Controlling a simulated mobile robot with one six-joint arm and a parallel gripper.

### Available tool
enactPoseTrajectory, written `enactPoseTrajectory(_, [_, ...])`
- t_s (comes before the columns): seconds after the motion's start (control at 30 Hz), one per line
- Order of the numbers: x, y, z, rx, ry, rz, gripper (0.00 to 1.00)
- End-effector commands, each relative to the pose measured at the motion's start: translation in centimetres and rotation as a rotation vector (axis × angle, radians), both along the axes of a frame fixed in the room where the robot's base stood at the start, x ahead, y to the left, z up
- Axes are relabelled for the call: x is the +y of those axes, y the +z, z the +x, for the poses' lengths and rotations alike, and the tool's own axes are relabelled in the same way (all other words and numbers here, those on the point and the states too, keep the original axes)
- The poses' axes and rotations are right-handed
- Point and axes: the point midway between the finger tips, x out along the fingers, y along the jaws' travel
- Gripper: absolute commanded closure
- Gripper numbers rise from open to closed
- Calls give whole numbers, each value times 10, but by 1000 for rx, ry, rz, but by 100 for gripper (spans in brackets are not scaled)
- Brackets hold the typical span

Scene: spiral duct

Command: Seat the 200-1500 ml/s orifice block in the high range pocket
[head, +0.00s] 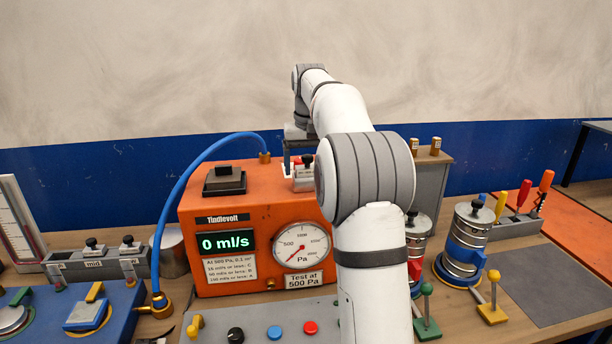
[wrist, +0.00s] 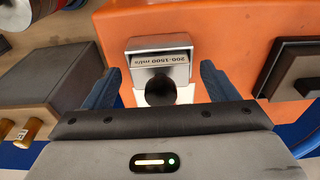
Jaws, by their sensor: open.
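The 200-1500 ml/s orifice block (wrist: 160,52) is a silver block with a black knob, its label upside down in the wrist view. It is on the top right of the orange tester (head: 262,207); in the head view the block (head: 303,180) is partly hidden by my arm. My gripper (wrist: 158,82) is open, with one blue-grey finger on each side of the block and visible gaps. In the head view my gripper (head: 300,150) is just above the block. A white surface shows beside the block; I cannot tell whether the block sits fully in a pocket.
A dark square pad (head: 225,180) is on the tester's left top, and a blue hose (head: 180,190) arches into its back. A grey rack (head: 100,262) with knobbed blocks, one marked mid, stands left. A grey box (head: 434,185) with brass fittings stands behind right.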

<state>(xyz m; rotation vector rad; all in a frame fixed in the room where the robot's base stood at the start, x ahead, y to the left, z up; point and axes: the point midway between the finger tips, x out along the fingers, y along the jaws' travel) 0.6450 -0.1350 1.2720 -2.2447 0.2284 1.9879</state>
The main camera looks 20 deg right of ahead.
Motion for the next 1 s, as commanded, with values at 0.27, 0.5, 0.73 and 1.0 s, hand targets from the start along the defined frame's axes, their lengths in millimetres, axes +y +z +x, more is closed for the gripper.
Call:
enactPoseTrajectory(0.27, [1,0,0,0,1,0,30])
enactPoseTrajectory(0.5, [1,0,0,0,2,0,49])
enactPoseTrajectory(0.73, [1,0,0,0,2,0,68])
enactPoseTrajectory(1.0, [1,1,0,-1,3,-1,76])
